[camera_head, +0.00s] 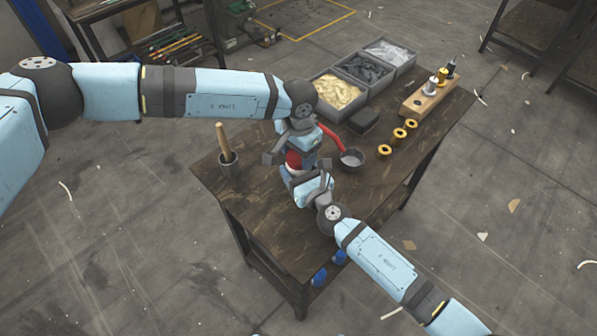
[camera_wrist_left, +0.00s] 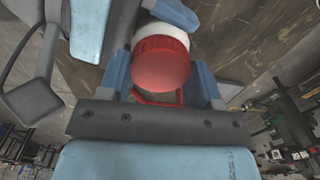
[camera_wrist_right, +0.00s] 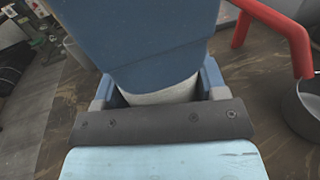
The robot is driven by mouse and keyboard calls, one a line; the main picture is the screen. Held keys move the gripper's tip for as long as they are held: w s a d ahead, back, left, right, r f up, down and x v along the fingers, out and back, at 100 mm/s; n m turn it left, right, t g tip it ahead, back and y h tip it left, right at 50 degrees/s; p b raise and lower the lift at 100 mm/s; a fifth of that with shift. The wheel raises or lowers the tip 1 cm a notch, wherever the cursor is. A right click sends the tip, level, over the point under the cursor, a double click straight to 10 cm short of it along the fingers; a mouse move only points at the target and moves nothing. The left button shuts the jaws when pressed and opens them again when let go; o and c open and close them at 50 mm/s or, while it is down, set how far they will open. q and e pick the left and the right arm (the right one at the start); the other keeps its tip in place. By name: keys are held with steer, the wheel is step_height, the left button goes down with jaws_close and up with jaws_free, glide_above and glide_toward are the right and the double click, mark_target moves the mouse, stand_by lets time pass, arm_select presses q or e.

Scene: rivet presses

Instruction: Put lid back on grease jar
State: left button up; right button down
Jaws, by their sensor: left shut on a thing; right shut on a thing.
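The red lid (camera_wrist_left: 162,65) is between the fingers of my left gripper (camera_wrist_left: 165,92), which is shut on it. The lid also shows in the head view (camera_head: 293,160). The white grease jar (camera_wrist_left: 165,32) is directly behind the lid in the left wrist view, lined up with it. I cannot tell whether the lid is seated or slightly apart. My right gripper (camera_head: 302,180) is shut on the jar, whose pale body shows in the right wrist view (camera_wrist_right: 165,92).
A red handle (camera_head: 331,138) and a grey cup (camera_head: 352,158) are close to the right of the grippers. A pot with a wooden handle (camera_head: 228,166) stands left. Yellow rings (camera_head: 399,133), a wooden holder (camera_head: 428,100) and filled bins (camera_head: 337,91) are further right and behind. The table's front is mostly clear.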

arm_select(q)
steer(key=o, duration=1.1)
steer(key=shift+r, duration=0.15)
step_height(320, 180, up, 12)
arm_select(e)
steer(key=shift+c, duration=0.5)
jaws_free()
